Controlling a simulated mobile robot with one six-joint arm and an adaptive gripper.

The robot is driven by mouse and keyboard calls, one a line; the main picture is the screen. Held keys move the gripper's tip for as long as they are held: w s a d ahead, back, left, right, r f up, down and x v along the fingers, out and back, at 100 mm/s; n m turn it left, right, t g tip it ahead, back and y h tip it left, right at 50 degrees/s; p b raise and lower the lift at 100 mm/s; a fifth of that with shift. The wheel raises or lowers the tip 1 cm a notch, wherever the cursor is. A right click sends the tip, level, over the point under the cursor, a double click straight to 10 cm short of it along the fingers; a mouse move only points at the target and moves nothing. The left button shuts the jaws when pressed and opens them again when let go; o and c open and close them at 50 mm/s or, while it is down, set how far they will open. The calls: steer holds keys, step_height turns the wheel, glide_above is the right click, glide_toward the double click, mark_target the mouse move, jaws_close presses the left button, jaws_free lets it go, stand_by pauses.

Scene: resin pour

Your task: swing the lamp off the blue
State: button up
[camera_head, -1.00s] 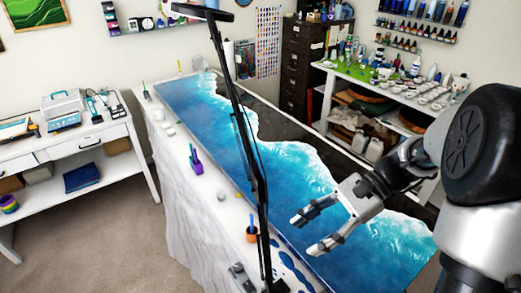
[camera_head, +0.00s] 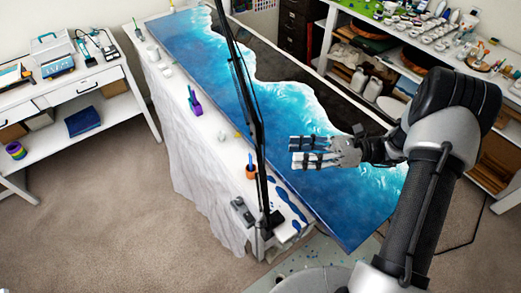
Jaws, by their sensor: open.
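The lamp's black jointed arm (camera_head: 252,110) rises from a clamp at the near left edge of the table and leans up and left. Its head is out of view at the top. The blue resin piece (camera_head: 205,55), a long panel with white wave edges and a dark side, lies on the table. The lamp arm crosses in front of the blue in the picture. My gripper (camera_head: 297,152) is open and empty over the near part of the blue, its fingers pointing left toward the lamp arm. A gap shows between fingertips and lamp arm.
An orange cup (camera_head: 251,171), a purple holder (camera_head: 195,104) and a grey object (camera_head: 241,211) stand along the table's left edge. A white desk (camera_head: 75,85) is at left, and shelves (camera_head: 400,65) at right. Open carpet (camera_head: 120,215) lies at left.

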mark_target(260, 153)
steer(key=a, duration=1)
steer(key=shift+a+p, duration=0.4)
steer(key=shift+c, duration=0.5)
jaws_close()
